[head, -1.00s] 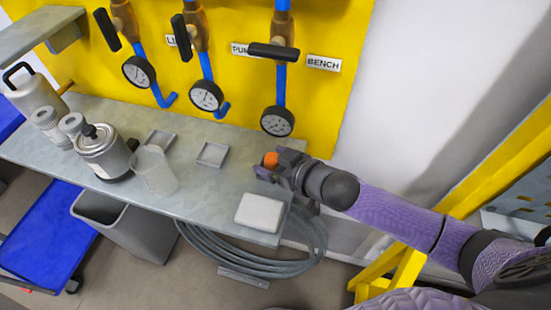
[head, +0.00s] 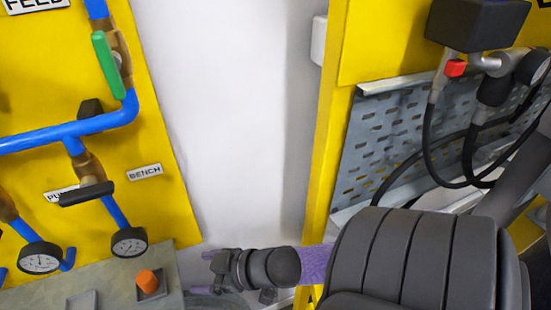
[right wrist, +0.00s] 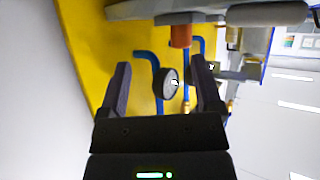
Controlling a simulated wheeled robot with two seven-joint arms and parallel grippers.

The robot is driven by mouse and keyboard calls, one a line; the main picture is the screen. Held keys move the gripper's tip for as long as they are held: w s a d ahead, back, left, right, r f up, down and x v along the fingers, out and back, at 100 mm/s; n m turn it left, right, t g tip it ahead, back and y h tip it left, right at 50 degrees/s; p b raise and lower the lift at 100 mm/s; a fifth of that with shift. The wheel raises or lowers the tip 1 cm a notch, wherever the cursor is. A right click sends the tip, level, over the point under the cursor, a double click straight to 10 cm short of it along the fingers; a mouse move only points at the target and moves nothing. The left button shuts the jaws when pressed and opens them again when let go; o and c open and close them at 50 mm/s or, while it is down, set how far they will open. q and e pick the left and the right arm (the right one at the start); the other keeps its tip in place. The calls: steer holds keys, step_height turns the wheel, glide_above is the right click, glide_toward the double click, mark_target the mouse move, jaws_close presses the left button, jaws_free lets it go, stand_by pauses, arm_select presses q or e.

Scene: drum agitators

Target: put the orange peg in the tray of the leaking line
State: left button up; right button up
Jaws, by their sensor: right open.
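The orange peg (head: 148,281) stands upright in a small grey tray (head: 160,294) on the bench, below the gauge of the line labelled BENCH. It also shows in the right wrist view (right wrist: 180,36). Another tray (head: 82,301) to its left shows only partly and looks empty. My right gripper (head: 213,271) is to the right of the peg, apart from it. In the right wrist view its two fingers (right wrist: 164,88) are spread with nothing held between them. My left gripper is not in view.
The BENCH gauge (head: 129,242) hangs on the yellow panel (head: 150,130) behind the tray. A black lever (head: 86,194) and a green-handled valve (head: 108,65) sit on the blue pipes. A perforated grey panel (head: 400,140) with black hoses is at the right.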

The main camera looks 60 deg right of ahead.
steer(key=s+d+f+m+g+h, duration=0.1)
steer(key=s+d+f+g+h, duration=0.15)
steer(key=f, duration=0.55)
steer(key=s+d+f+m+g+h, duration=0.1)
steer(key=s+d+f+h, duration=0.1)
steer(key=s+d+f, duration=0.35)
steer(key=s+a+f+g, duration=0.3)
steer(key=s+f, duration=0.4)
steer(key=s, duration=0.3)
steer(key=s+a+f+g, duration=0.4)
steer(key=s+a+f, duration=0.2)
steer(key=s+f, duration=0.2)
steer(key=s+h, duration=0.1)
steer(key=s, duration=0.1)
steer(key=shift+s+f+m, duration=0.25)
steer(key=shift+s+m, duration=0.05)
steer(key=shift+g, duration=0.25)
